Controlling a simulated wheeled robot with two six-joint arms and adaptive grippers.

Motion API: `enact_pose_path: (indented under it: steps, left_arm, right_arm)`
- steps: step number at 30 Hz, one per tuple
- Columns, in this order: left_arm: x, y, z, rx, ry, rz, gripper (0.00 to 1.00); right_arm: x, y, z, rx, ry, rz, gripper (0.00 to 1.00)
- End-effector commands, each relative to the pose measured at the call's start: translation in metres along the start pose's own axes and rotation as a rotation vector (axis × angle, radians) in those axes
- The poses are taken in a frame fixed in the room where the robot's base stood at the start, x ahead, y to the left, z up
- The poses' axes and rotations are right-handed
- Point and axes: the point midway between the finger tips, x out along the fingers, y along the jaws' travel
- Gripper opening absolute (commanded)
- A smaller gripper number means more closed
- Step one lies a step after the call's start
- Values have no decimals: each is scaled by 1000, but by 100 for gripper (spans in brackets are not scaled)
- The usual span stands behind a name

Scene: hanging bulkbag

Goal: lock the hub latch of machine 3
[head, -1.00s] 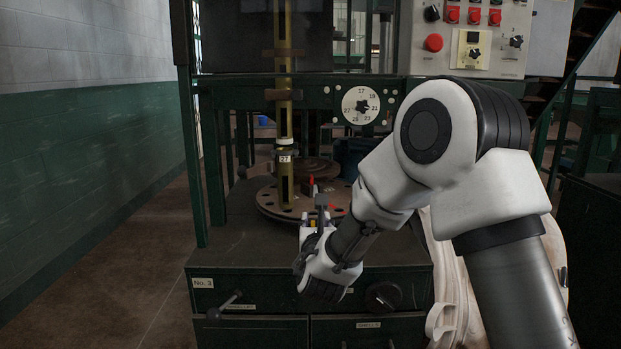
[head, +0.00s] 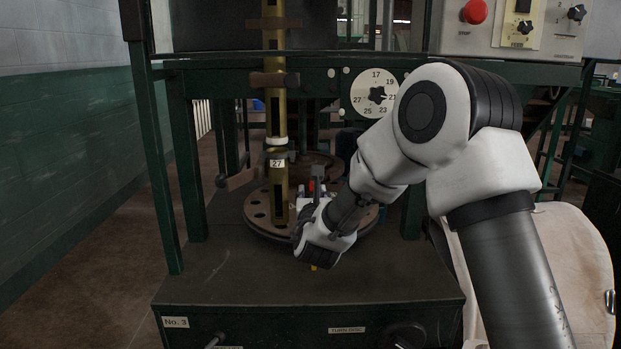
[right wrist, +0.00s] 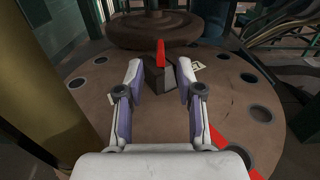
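The machine carries a "No. 3" plate (head: 175,322). Its round, holed disc (head: 256,212) lies flat on the cabinet top and also fills much of the right wrist view (right wrist: 105,100). In the head view my right gripper (head: 317,188) is over the disc. My left gripper is out of view.
A brass-coloured upright column (head: 276,110) labelled 27 stands close left of my right gripper. A numbered dial (head: 375,94) is on the green frame behind. A red strip (right wrist: 225,150) lies low at the right finger. A pale bag (head: 560,260) hangs at right.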

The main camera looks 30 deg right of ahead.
Motion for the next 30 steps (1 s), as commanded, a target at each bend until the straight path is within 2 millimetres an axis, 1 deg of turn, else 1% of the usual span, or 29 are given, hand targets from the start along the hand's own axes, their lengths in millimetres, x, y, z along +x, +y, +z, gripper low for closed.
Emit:
enact_pose_path:
  steps: [1,6,10,12,15,21,22,23,24,25,30]
  left_arm:
    - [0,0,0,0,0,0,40]
    - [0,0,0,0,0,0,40]
    - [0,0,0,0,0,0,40]
    - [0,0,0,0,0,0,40]
    - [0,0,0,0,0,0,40]
    - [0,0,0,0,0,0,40]
    - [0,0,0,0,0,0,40]
    - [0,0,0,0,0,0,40]
    - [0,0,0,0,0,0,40]
    - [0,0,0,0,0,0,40]
    - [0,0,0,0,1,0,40]
  right_arm:
    - [12,-1,0,3,-1,-3,36]
    - [54,-1,0,1,-1,-2,36]
    - [79,0,0,1,-1,-1,36]
    - [87,0,0,0,-1,-1,36]
    - [92,0,-1,-1,1,0,36]
    - [93,0,0,-1,1,0,36]
    - [93,0,0,-1,0,0,33]
    - [93,0,0,0,0,0,22]
    - [93,0,0,0,0,0,8]
    - [93,0,0,0,0,0,0]
    - [93,0,0,0,0,0,0]
